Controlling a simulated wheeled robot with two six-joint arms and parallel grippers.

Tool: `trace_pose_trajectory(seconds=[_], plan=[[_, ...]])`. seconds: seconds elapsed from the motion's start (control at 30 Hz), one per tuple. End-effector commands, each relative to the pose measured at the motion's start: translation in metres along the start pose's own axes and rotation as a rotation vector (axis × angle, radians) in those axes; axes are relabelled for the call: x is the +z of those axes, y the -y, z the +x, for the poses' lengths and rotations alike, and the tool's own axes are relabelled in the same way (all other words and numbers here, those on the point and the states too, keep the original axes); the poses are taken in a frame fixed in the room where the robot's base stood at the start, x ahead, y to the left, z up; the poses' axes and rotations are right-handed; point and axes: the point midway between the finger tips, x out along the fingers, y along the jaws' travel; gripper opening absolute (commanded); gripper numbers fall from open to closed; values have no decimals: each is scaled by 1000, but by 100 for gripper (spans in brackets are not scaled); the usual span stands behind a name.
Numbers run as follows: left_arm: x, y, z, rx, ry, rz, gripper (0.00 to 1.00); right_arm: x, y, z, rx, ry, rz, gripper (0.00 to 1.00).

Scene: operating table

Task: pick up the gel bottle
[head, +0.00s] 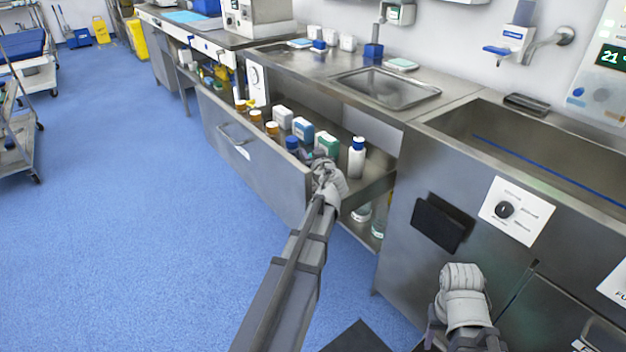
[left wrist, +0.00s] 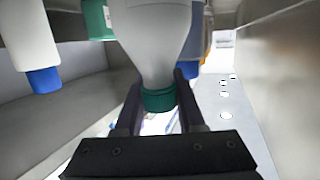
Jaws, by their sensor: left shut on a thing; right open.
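The gel bottle, a pale bottle with a teal cap (left wrist: 158,98), sits between the fingers of my left gripper (left wrist: 160,110) in the left wrist view, where it appears upside down. My left gripper is shut on it. In the head view this gripper (head: 322,162) is over the front right part of the open drawer, and the wrist hides most or all of the bottle. I cannot tell whether the bottle still touches the drawer floor. My right gripper (head: 462,275) is open, in front of the cabinet at the lower right, with nothing seen in it.
The open drawer (head: 255,165) also holds a white bottle with a blue cap (head: 357,158) just right of my left gripper, a green-and-white box (head: 327,144), other boxes and orange-brown jars. The metal counter with a sink (head: 385,88) stands behind.

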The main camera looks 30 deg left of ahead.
Motion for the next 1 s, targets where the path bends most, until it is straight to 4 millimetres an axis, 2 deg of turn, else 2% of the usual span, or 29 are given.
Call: trace_pose_trajectory(seconds=[0.03,0.27,1.0], plan=[[0,0,0,0,0,0,24,0,0,0,0,0,0,52],[0,0,0,0,0,0,0,0,0,0,0,0,0,52],[0,0,0,0,0,0,0,0,0,0,0,0,0,52]])
